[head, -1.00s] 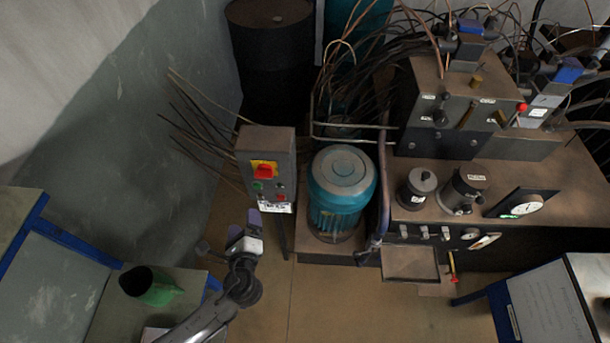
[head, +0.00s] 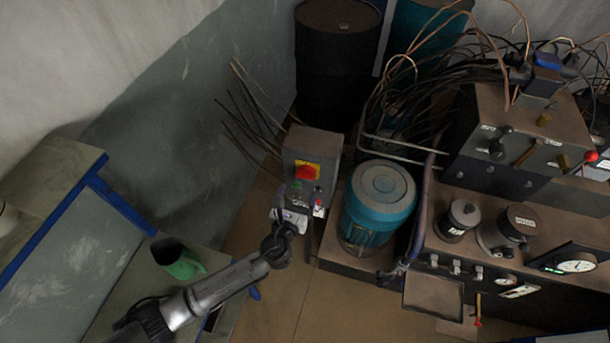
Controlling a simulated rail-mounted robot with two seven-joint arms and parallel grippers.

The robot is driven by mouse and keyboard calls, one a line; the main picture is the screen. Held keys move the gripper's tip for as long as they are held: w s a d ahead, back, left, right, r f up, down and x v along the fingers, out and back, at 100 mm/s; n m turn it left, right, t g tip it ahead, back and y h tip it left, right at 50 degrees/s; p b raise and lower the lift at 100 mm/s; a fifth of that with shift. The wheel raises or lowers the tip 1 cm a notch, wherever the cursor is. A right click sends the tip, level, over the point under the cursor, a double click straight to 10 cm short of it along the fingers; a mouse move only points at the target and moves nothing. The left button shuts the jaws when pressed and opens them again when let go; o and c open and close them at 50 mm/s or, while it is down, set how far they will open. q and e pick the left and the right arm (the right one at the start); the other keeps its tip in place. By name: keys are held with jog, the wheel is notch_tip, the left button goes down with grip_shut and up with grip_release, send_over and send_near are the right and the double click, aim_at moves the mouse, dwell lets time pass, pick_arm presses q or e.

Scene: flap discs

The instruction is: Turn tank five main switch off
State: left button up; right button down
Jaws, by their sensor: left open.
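A grey control box (head: 318,150) on a post carries a red rotary switch (head: 306,172) on a yellow plate. A green button and smaller controls sit below the switch. No readable label shows which tank the switch belongs to. My left gripper (head: 298,206) is open in front of the lower part of the box, below the red switch, and covers the box's lower label. Nothing shows between its fingers. I cannot tell whether it touches the box. My right gripper is not in view.
A teal motor (head: 376,205) stands close to the right of the box, with a machine bench (head: 480,235) carrying gauges and valves beyond it. Loose cables (head: 250,120) stick out to the left. A black drum (head: 338,65) stands behind.

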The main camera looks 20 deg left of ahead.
aim_at(304, 179)
pick_arm(q)
jog(key=shift+w+a, duration=0.2)
jog(key=shift+w, duration=3.25)
jog(key=c, duration=0.9)
